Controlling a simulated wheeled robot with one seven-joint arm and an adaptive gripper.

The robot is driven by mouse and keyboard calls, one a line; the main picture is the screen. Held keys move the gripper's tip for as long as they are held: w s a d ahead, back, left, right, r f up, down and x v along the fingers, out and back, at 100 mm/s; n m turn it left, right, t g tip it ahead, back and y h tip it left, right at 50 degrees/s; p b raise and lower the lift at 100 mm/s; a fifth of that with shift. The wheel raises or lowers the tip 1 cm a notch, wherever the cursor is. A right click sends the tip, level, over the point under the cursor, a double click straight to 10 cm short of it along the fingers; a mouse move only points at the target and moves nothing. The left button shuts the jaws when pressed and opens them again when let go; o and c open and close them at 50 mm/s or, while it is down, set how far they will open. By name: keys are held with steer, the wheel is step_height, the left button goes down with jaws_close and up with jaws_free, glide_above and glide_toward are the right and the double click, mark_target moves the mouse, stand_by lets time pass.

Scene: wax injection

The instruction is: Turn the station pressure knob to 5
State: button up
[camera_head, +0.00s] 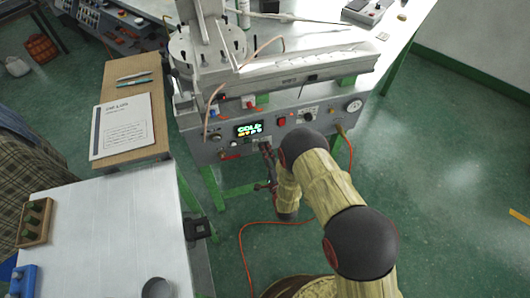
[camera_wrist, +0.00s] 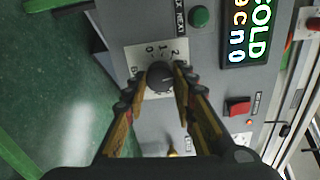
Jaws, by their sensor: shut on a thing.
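The pressure knob (camera_wrist: 160,73) is dark and round, in front of a white scale plate (camera_wrist: 142,55) on the grey station panel. Digits 0, 1 and 2 show on the plate; the rest of the scale is partly hidden by my fingers. My gripper (camera_wrist: 159,80) has one fingertip on each side of the knob and is shut on it. In the head view my gripper (camera_head: 267,150) is at the front panel (camera_head: 205,152), below the lit display, and the knob is hard to make out there. The knob's pointer cannot be read clearly.
A lit display (camera_wrist: 250,28) reads COLD. A green button (camera_wrist: 200,17) and a red switch (camera_wrist: 238,107) sit near the knob. A round gauge (camera_head: 354,105) is at the panel's right. An orange cable (camera_head: 243,240) lies on the open green floor.

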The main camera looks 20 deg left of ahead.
steer(key=shift+f+m+b, duration=0.15)
steer(key=shift+m+b, duration=0.95)
steer(key=shift+m, duration=3.9)
steer(key=o, duration=1.2)
steer(key=shift+c, duration=0.2)
steer(key=v, duration=1.2)
steer(key=shift+a, duration=0.1)
